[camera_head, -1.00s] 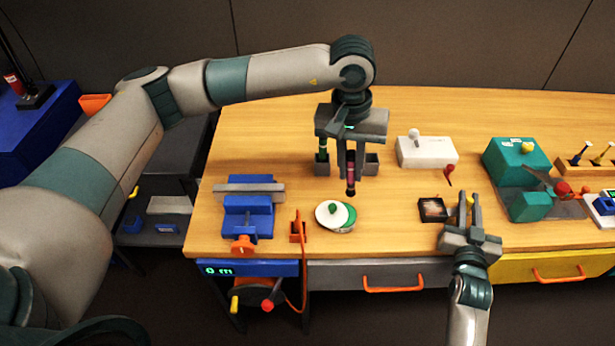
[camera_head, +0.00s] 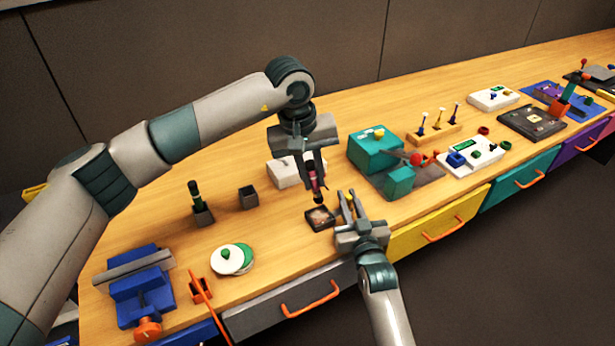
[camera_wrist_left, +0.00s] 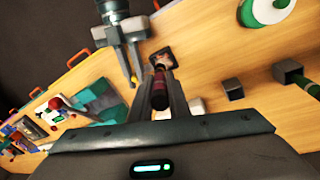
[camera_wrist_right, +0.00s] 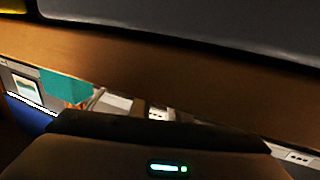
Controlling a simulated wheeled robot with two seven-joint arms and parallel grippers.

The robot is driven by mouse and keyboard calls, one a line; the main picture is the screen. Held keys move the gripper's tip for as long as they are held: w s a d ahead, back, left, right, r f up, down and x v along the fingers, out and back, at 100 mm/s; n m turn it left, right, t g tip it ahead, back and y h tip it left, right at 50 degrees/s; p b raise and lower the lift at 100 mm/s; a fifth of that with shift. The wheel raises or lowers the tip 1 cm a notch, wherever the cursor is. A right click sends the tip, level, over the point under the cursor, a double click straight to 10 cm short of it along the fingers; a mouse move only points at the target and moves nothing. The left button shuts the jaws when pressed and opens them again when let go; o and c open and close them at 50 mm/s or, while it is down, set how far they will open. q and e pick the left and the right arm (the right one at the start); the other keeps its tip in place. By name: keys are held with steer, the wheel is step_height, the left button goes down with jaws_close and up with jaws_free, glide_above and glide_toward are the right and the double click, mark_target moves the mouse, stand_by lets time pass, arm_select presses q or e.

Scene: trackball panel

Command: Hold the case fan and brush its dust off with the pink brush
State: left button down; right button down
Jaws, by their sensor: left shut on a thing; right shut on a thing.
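The case fan (camera_head: 320,218) is a small dark square frame with a brownish, dusty-looking face. It is low over or on the wooden table in the head view; I cannot tell which. My right gripper (camera_head: 346,200) is at its right side, shut on it; the grip itself is hard to see. The pink brush (camera_head: 314,182), dark pink with a dark lower end, is upright in my left gripper (camera_head: 310,165), which is shut on it. Its tip is just above the fan's far edge, contact unclear. Brush (camera_wrist_left: 160,82) and fan (camera_wrist_left: 163,57) also show in the left wrist view.
A green-handled brush (camera_head: 196,200) stands in a dark holder; an empty holder (camera_head: 248,197) is beside it. A blue vise (camera_head: 140,290), a white-and-green round item (camera_head: 232,259), a white box (camera_head: 285,172) and a teal machine (camera_head: 376,151) stand around. The table's front edge is near my right gripper.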

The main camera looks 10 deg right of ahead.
mark_target(315, 191)
arm_select(q)
steer(key=shift+f, duration=0.15)
steer(key=shift+a+x, duration=0.2)
steer(key=shift+x, duration=0.95)
steer(key=shift+a+x, duration=0.25)
steer(key=shift+x, duration=0.9)
steer(key=shift+s+f, duration=0.15)
steer(key=shift+f, duration=0.85)
stand_by(0.4)
steer(key=shift+d, duration=0.1)
steer(key=shift+d, duration=0.45)
steer(key=shift+d, duration=0.1)
stand_by(0.3)
steer(key=shift+w+d, duration=0.4)
steer(key=shift+d, duration=0.1)
steer(key=shift+w, duration=0.1)
steer(key=shift+w+a, duration=0.25)
steer(key=shift+w, duration=0.2)
